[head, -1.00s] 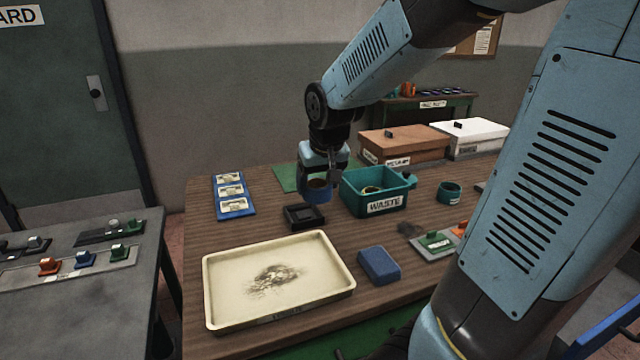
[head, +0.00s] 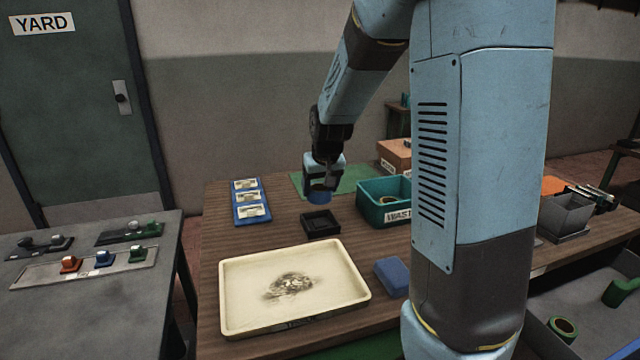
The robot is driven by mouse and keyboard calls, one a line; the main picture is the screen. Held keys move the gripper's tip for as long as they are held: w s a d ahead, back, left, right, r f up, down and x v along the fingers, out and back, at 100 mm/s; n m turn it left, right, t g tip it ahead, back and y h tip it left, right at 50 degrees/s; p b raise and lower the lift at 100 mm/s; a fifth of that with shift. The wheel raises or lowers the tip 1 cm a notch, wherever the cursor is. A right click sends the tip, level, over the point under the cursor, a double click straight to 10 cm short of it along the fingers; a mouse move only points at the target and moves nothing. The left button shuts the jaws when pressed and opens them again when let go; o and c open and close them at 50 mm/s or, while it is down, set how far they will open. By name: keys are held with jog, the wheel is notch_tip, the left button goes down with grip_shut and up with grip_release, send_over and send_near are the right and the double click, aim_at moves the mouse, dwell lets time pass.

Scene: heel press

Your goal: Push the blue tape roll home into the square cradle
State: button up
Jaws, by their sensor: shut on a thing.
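The blue tape roll (head: 318,197) is held in my gripper (head: 321,188), just behind the square cradle. The roll's lower part shows below the fingers; its upper part is mostly hidden by them. The black square cradle (head: 320,224) lies on the brown table, and its recess looks empty. The roll appears above and beyond the cradle's far edge, apart from it. I cannot tell exactly how high it is.
A teal waste bin (head: 366,205) stands close right of the cradle. A blue card rack (head: 250,201) lies to the left. A cream tray (head: 234,311) with a dark smudge and a blue block (head: 391,277) lie in front. My arm hides part of the table's right side.

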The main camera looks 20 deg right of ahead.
jog(key=shift+f, duration=1.95)
jog(key=shift+f, duration=0.35)
jog(key=shift+f, duration=0.55)
jog(key=shift+s+f, duration=0.1)
jog(key=shift+f, duration=0.7)
jog(key=shift+f, duration=0.35)
dwell(1.4)
